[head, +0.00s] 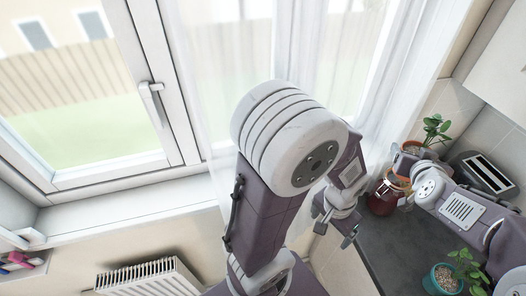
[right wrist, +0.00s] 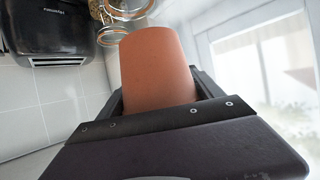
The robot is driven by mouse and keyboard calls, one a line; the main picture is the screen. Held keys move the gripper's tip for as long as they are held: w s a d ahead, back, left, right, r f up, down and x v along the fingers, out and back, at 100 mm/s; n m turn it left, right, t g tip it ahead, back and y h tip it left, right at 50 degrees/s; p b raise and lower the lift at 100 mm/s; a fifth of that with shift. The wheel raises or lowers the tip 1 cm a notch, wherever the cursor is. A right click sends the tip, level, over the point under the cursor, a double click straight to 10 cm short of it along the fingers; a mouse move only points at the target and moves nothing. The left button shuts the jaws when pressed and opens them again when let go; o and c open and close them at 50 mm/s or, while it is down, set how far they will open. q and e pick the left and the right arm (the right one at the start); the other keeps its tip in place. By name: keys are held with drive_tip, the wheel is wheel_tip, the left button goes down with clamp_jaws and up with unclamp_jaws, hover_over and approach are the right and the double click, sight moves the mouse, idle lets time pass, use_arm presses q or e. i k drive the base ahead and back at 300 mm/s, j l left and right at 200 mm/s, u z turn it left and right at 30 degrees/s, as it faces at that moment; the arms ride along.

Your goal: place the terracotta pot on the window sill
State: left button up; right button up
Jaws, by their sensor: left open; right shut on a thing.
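The terracotta pot (head: 411,149) holds a green leafy plant and stands out at the right side in the head view. My right gripper (head: 404,168) is shut on it, and the gripper's fingers are partly hidden there by the arm. In the right wrist view the pot (right wrist: 157,62) sits between the two dark fingers. My left gripper (head: 335,226) is open and empty, left of the counter and apart from the pot. The white window sill (head: 130,207) runs below the window at the left; its bare stretch is in view, partly hidden on the right by my left arm.
On the dark counter (head: 350,252) stand a jar with dark red contents (head: 381,199), a toaster (head: 484,171) and a teal pot with a plant (head: 445,279). A radiator (head: 150,276) is below the sill. Sheer curtains (head: 220,75) hang by the window.

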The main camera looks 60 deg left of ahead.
sight(87, 216)
drive_tip(key=l+u, duration=0.1)
drive_tip(key=u, duration=0.8)
drive_tip(key=k+l+u, duration=0.1)
drive_tip(key=u, duration=0.35)
drive_tip(key=k+u, duration=0.1)
drive_tip(key=u, duration=0.4)
drive_tip(key=l+u, duration=0.1)
drive_tip(key=u, duration=0.35)
drive_tip(key=i+j+u, duration=0.1)
drive_tip(key=u, duration=0.25)
drive_tip(key=i+j+u, duration=0.1)
drive_tip(key=u, duration=0.25)
drive_tip(key=i+j, duration=0.1)
drive_tip(key=i, duration=0.55)
